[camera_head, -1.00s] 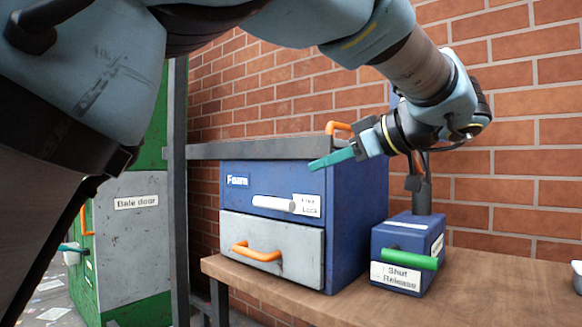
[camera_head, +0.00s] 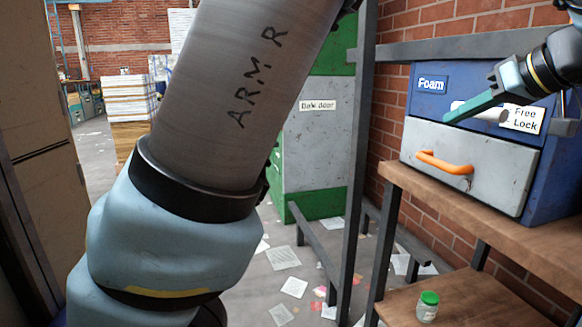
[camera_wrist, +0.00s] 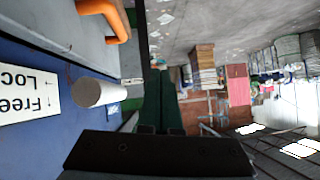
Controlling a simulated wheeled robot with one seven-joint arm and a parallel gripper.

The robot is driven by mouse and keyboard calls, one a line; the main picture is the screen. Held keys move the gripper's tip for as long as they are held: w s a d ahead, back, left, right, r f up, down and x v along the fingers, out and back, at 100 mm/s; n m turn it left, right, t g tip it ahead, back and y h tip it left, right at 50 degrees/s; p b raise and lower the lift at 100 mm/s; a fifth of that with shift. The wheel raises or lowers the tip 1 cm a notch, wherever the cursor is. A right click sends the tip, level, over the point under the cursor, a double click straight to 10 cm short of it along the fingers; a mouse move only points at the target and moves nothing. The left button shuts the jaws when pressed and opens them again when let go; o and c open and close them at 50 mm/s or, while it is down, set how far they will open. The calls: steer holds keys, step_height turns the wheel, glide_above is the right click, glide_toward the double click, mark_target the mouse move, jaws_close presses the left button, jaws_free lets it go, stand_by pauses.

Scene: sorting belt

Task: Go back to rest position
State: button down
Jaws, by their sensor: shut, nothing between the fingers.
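My gripper (camera_head: 448,119) has long teal fingers and is shut and empty. In the head view it is at the right, in front of the blue Foam drawer unit (camera_head: 565,150), and overlaps the white knob (camera_head: 490,114) beside the "Free Lock" label. In the wrist view the shut fingers (camera_wrist: 161,72) point past the unit, with the white knob (camera_wrist: 98,92) to their left. I cannot tell from these views how near the fingers are to the knob. My arm labelled "ARM R" fills much of the head view's middle.
The unit's grey drawer (camera_head: 465,170) with an orange handle (camera_head: 444,163) is shut. A wooden bench (camera_head: 480,225) runs below, and a green-lidded jar (camera_head: 428,308) stands on a lower shelf. A green and grey cabinet (camera_head: 310,150) stands behind. Papers litter the floor.

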steer(key=w+a+f+m+g, duration=0.1)
steer(key=w+a+f+g, duration=0.25)
steer(key=a+f, duration=0.5)
steer(key=w+a+f+m+g, duration=0.25)
steer(key=w+a+f, duration=0.3)
steer(key=a, duration=0.55)
steer(key=s+a+f+g+h, duration=0.1)
steer(key=s+a+f, duration=0.1)
steer(key=a+f, duration=0.35)
steer(key=s+a+f+n+g+h, duration=0.1)
steer(key=s+a+f+h, duration=0.15)
steer(key=a, duration=0.65)
steer(key=s+a+f+g, duration=0.1)
steer(key=s+a+f, duration=0.25)
steer(key=a, duration=0.35)
step_height(320, 180, up, 23)
steer(key=w+p, duration=0.1)
steer(key=p, duration=2.3)
steer(key=shift+d+r, duration=0.2)
steer(key=shift+f, duration=0.1)
